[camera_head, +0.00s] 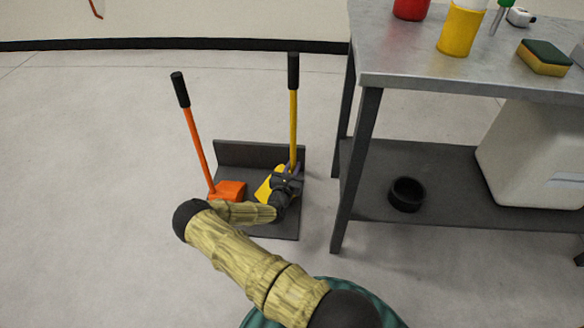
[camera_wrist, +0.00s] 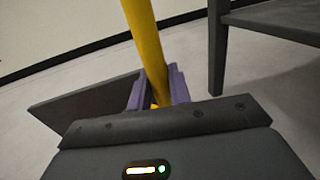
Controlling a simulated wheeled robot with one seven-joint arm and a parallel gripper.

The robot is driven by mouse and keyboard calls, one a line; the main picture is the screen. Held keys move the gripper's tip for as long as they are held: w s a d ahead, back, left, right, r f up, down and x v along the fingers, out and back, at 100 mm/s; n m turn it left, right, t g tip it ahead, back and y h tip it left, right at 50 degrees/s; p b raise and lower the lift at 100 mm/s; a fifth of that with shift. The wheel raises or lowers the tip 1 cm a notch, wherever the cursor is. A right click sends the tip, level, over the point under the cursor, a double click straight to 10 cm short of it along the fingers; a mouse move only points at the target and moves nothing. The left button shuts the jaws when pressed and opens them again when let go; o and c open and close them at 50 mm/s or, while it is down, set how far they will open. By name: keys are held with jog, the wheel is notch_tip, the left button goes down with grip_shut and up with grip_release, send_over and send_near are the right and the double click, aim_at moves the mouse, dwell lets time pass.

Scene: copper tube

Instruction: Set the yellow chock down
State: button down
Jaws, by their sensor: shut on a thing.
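The yellow chock (camera_head: 265,188) has a yellow block and a tall, upright yellow pole with a black grip. My gripper (camera_head: 289,175) is shut on the pole low down, just above the block, and covers part of the block. In the wrist view the yellow pole (camera_wrist: 146,45) rises between the purple fingers of my gripper (camera_wrist: 157,90). The block is mostly hidden there. The chock is over the right half of a dark floor stand (camera_head: 260,155) with a raised back. I cannot tell whether its underside touches the stand.
An orange chock (camera_head: 230,190) with a leaning pole is at the stand's left. A metal table (camera_head: 400,60) stands close on the right; its lower shelf (camera_head: 360,190) holds a black ring (camera_head: 406,196) and a white container (camera_head: 535,155). Floor at the left is clear.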

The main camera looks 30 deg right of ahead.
jog(key=shift+w+r, duration=0.15)
jog(key=shift+r, duration=0.05)
notch_tip(320, 180, down, 4)
jog(key=b, duration=0.3)
jog(key=shift+r, duration=0.15)
dwell(0.3)
jog(key=c, duration=1.6)
grip_release()
jog(key=shift+f, duration=0.25)
jog(key=o, duration=0.3)
jog(key=shift+r, duration=0.1)
